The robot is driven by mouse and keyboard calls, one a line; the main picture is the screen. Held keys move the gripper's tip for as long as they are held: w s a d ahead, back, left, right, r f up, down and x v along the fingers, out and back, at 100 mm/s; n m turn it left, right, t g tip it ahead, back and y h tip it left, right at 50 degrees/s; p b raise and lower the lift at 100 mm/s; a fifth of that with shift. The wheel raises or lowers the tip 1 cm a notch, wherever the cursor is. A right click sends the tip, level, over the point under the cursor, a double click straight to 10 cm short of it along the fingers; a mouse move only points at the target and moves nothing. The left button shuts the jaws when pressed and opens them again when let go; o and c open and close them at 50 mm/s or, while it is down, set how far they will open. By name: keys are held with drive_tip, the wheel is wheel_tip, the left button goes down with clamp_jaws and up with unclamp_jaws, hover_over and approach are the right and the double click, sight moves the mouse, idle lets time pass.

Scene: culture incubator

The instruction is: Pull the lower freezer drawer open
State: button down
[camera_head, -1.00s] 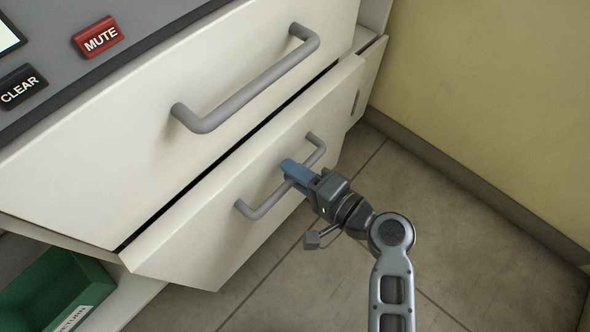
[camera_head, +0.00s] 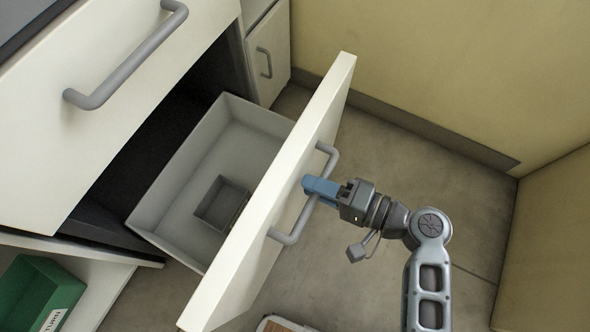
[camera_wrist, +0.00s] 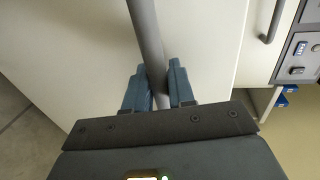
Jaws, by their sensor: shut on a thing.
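The lower freezer drawer (camera_head: 285,200) stands well out from the cabinet in the head view, with its light grey inside showing. Its grey bar handle (camera_head: 293,234) is on the white front. My gripper (camera_head: 318,189) is shut on the middle of this handle, its blue fingers on either side of the bar. In the wrist view the handle (camera_wrist: 146,35) runs between the two blue fingertips (camera_wrist: 160,85). A small dark grey box (camera_head: 222,203) sits in the drawer.
The upper drawer (camera_head: 130,110) is shut above. A green bin (camera_head: 38,290) stands at the lower left. A small cabinet door (camera_head: 270,62) and a yellow wall (camera_head: 420,70) are at the back. A flat object (camera_head: 285,324) lies on the floor at the bottom edge.

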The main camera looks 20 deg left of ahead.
drive_tip(key=shift+f+v, duration=0.2)
drive_tip(key=shift+v, duration=0.85)
drive_tip(key=c, duration=1.1)
unclamp_jaws()
drive_tip(key=p+v, duration=0.2)
drive_tip(key=v, duration=0.6)
drive_tip(key=shift+f, duration=0.1)
